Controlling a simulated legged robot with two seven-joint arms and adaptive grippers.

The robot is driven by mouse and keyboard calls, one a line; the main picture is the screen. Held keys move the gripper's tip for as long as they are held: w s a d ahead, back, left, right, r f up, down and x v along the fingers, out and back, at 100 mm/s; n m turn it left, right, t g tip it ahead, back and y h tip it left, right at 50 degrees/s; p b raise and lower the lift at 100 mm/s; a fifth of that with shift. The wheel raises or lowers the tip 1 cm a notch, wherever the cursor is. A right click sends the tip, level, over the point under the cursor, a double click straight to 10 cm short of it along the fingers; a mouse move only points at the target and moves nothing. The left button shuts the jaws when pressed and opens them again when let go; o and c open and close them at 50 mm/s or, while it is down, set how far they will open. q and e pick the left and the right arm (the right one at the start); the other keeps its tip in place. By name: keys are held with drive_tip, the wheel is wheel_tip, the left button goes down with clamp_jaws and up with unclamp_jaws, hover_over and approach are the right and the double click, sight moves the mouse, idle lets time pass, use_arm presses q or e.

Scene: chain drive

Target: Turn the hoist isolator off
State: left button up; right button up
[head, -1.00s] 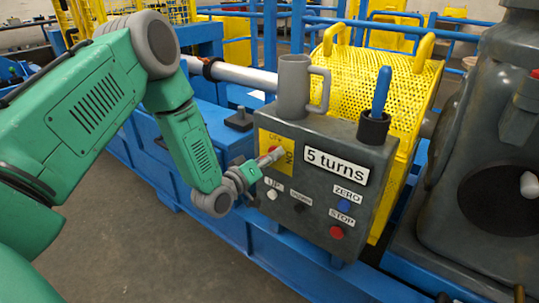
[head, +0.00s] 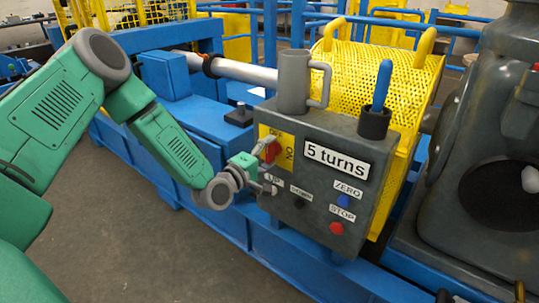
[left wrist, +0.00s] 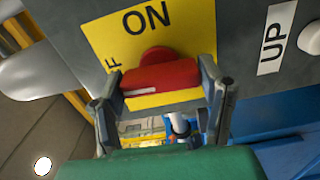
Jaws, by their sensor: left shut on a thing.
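The hoist isolator is a red handle (head: 271,151) on a yellow plate (head: 265,131) at the upper left of the grey control box (head: 325,240). My left gripper (head: 267,166) is at it, with its fingers on either side. In the left wrist view the red handle (left wrist: 165,76) lies between the two fingers, which are shut on it. Its white mark is at the left end, towards the partly hidden OFF lettering; the ON lettering (left wrist: 147,18) stands clear above. My right gripper is not in view.
The box also has a "5 turns" display (head: 336,160), a blue ZERO button (head: 344,200), a red STOP button (head: 336,228) and UP and DOWN buttons close to my gripper. A grey mug (head: 294,82) and a blue-handled tool in a black cup (head: 374,122) stand on top.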

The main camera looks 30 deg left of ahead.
use_arm(q)
drive_tip(key=shift+s+a+f+n, duration=0.15)
drive_tip(key=shift+f+n, duration=0.1)
drive_tip(key=shift+n, duration=0.25)
drive_tip(key=o, duration=1.1)
drive_tip(key=shift+o, duration=0.3)
drive_tip(key=shift+a, duration=0.1)
drive_tip(key=shift+s, duration=0.35)
drive_tip(key=s+a, duration=0.1)
drive_tip(key=s, duration=1)
